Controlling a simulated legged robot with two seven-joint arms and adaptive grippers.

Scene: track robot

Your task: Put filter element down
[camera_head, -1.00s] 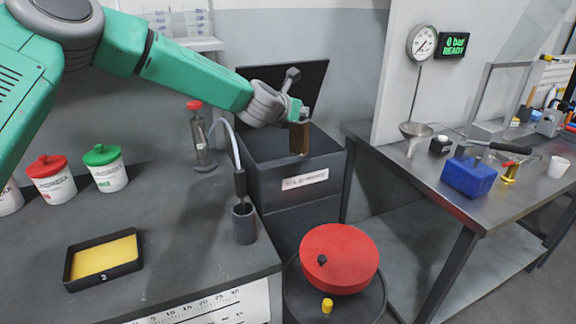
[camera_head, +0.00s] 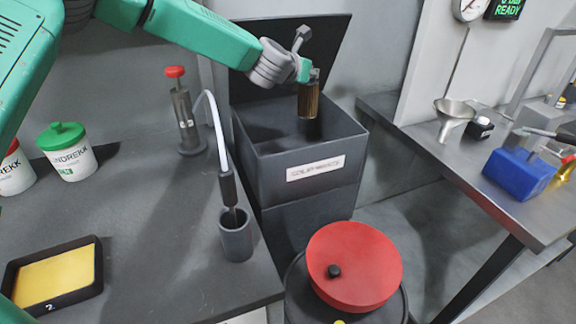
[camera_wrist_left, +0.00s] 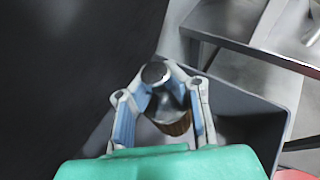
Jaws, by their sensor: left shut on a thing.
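The filter element (camera_head: 309,100) is a brown pleated cylinder with a metal top. My left gripper (camera_head: 308,76) is shut on its top end and holds it upright over the open dark grey bin (camera_head: 275,160). The bin carries a white label, and its lid (camera_head: 335,45) stands raised behind. In the left wrist view, the fingers (camera_wrist_left: 160,95) close around the filter element's metal end (camera_wrist_left: 157,73), with its brown side (camera_wrist_left: 176,124) below and the bin's wall (camera_wrist_left: 235,100) beyond. My right gripper is not in view.
A red-lidded drum (camera_head: 355,265) stands in front of the bin. The left bench holds a grey cup (camera_head: 236,240) with a hose, a red-topped pump (camera_head: 183,115) and a yellow tray (camera_head: 55,280). A blue block (camera_head: 518,174) and a funnel (camera_head: 453,112) sit on the right bench.

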